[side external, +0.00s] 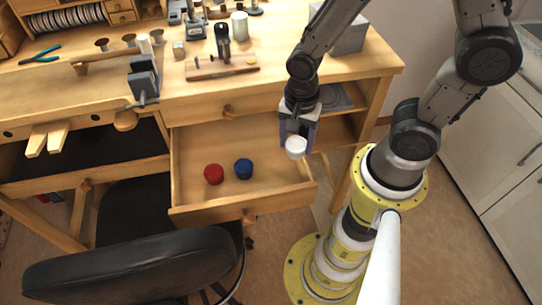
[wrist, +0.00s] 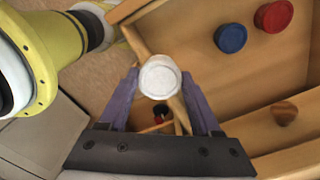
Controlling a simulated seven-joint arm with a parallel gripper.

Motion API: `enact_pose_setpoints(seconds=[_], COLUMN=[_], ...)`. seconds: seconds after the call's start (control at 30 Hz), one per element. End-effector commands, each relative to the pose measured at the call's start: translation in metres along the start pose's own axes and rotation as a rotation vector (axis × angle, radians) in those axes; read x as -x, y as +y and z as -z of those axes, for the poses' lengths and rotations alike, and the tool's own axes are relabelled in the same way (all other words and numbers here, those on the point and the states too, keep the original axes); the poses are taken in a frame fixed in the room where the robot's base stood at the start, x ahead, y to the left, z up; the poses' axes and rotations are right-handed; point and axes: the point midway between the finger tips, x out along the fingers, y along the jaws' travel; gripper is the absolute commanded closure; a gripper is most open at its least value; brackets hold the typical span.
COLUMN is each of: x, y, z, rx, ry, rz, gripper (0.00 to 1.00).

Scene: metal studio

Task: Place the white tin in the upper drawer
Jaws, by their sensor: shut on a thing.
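My gripper (side external: 298,127) points down and is shut on the white tin (side external: 296,147). In the wrist view the white tin (wrist: 160,77) sits between the two purple fingertips (wrist: 160,88). An open drawer (side external: 245,207) is pulled out of the bench, below a closed front with a round knob (side external: 228,112). In the side view the tin appears near the drawer's right wall, raised; I cannot tell whether it is inside that wall. A red tin (side external: 213,174) and a blue tin (side external: 243,168) stand in the drawer, left of my gripper.
The drawer floor has free room around the two tins. Open shelves (side external: 335,122) are right of the drawer. The bench top holds a wooden stand (side external: 222,68), a clamp (side external: 143,78) and other tools. A black stool (side external: 135,265) stands in front.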

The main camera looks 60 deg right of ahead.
Motion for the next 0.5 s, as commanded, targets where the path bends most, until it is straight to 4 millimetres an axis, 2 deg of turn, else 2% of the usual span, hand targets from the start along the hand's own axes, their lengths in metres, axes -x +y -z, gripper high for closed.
enact_pose_setpoints(seconds=[0.03, 0.23, 0.5], x=[-0.006, -0.040, -0.058], y=[-0.011, -0.036, -0.053], z=[0.000, 0.001, 0.001], rx=[0.000, 0.000, 0.000], ry=[0.000, 0.000, 0.000], rz=[-0.003, -0.005, -0.001], gripper=[0.90, 0.90, 0.90])
